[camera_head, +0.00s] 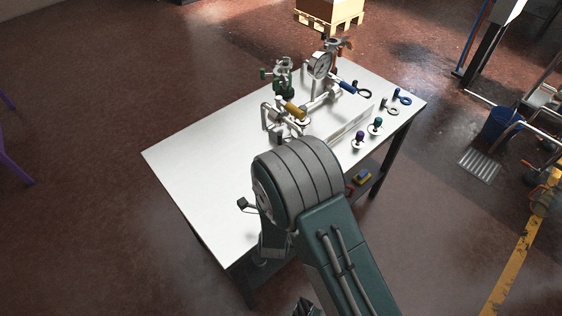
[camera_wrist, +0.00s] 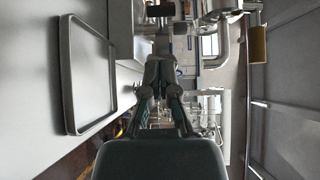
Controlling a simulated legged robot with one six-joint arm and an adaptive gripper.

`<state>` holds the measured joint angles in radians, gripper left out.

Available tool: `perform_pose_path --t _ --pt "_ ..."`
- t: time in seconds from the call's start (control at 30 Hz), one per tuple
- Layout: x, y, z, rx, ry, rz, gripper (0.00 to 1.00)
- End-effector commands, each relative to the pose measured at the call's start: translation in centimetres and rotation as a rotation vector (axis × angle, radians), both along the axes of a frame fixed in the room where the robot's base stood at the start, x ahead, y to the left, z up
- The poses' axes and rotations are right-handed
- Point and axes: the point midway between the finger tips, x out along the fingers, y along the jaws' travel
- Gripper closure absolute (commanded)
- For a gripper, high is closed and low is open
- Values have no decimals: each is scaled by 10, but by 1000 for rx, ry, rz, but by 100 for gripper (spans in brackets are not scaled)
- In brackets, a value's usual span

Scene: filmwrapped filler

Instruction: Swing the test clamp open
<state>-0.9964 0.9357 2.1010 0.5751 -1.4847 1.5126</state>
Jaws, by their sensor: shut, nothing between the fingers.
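A metal pipe rig stands on the white table (camera_head: 190,180) in the head view. It carries a round pressure gauge (camera_head: 320,65), a yellow handle (camera_head: 295,110), a blue handle (camera_head: 347,86) and a green valve part (camera_head: 284,88). Which part is the test clamp I cannot tell for certain. In the wrist view, the yellow handle (camera_wrist: 258,45) shows at the upper right beside metal pipework, apart from my gripper. My gripper (camera_wrist: 160,66) is shut and empty in the middle of that view. In the head view my arm hides it.
Purple (camera_head: 359,139) and green (camera_head: 376,125) knobbed pieces and ring-ended tools (camera_head: 401,97) lie along the table's right side. The table's left part is clear. A blue bin (camera_head: 498,128) stands right. A rectangular rimmed panel (camera_wrist: 68,75) is left in the wrist view.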

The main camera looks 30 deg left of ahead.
Motion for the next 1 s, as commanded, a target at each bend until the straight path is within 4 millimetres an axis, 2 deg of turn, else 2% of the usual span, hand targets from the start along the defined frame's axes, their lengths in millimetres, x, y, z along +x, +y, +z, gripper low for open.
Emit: perform_pose_path --t 0.03,0.13,0.37,0.47,0.8,1.0 --pt "11 -7 0 -1 -1 23 100" --pt "24 -14 0 -1 -1 91 100" --pt "35 -21 1 3 2 168 100" --pt "43 -14 1 5 1 168 100" --pt "93 22 0 2 1 166 100" --pt "111 33 1 2 1 167 100"
